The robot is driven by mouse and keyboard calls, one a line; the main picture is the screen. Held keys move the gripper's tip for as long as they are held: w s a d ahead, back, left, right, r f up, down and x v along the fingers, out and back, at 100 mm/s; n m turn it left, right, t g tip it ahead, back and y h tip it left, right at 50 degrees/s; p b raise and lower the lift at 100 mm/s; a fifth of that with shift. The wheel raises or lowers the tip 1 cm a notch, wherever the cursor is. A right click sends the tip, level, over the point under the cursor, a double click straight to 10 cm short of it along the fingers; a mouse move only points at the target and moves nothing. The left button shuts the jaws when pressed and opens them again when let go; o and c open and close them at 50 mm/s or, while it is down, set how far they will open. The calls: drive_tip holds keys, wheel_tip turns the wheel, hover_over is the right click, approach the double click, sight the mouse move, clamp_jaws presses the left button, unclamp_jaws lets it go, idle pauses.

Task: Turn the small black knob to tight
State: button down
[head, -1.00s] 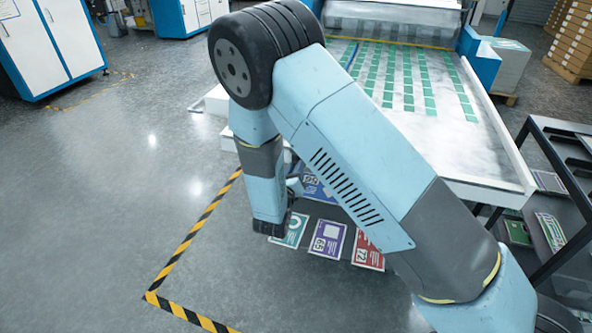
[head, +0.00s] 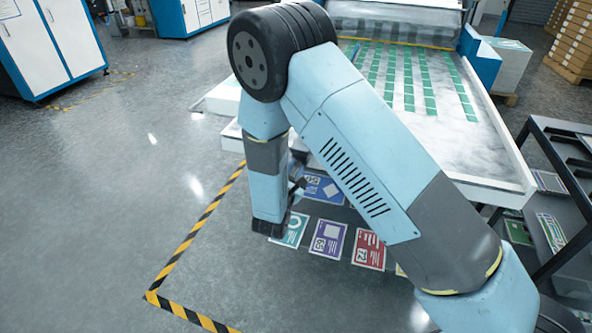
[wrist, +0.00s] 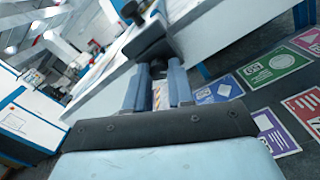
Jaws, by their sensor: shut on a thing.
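A black knob (wrist: 152,45) shows in the upper middle of the wrist view, against the pale side of the machine. My gripper (wrist: 160,69) reaches up to it, its two blue-grey fingers shut on it with a narrow gap between them. The fingertips hide part of the knob, and I cannot read its turn or any mark on it. In the head view my gripper (head: 297,187) is only partly visible beside the machine's near corner, and my arm hides the knob there.
The laminating table (head: 470,150) with green cards fills the back right. Coloured number cards, such as the purple one (head: 328,239), lie below my arm. A dark rack (head: 560,140) stands at the right. Yellow-black tape (head: 190,240) edges the clear floor at left.

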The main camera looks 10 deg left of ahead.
drive_tip(key=m, duration=0.4)
drive_tip(key=shift+f+m, duration=0.1)
drive_tip(key=shift+m, duration=1.8)
drive_tip(key=shift+s, duration=0.1)
drive_tip(key=c, duration=1)
unclamp_jaws()
drive_tip(key=s, duration=0.9)
drive_tip(key=s+a, duration=0.1)
drive_tip(key=s, duration=0.3)
drive_tip(key=shift+s+a+f, duration=0.1)
drive_tip(key=shift+s+f, duration=0.05)
drive_tip(key=shift+s, duration=0.15)
